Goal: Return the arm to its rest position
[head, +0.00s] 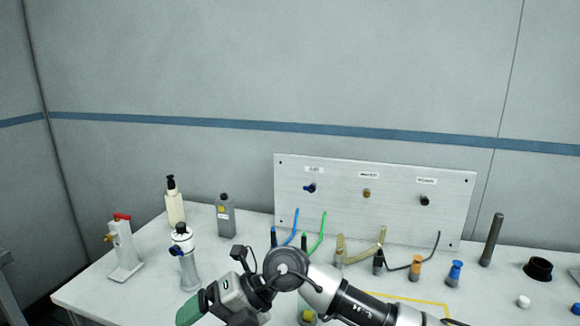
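One arm of mine enters from the lower right and reaches left across the front of the table. I take it to be my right arm. Its wrist (285,265) is bent in front of the table. Its gripper (205,306) points to the lower left, close to the picture's bottom edge. A green part shows at its end; I cannot tell whether it is part of the gripper or a held thing. The finger opening does not show. My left gripper is not in view.
On the white table (85,290) stand a white clamp stand with a red top (123,245), a white cylinder (187,262), a pump bottle (174,205) and a grey bottle (225,216). Behind the arm are a labelled panel (390,215), coloured cables and small plugs. A dark rod (491,240) stands right.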

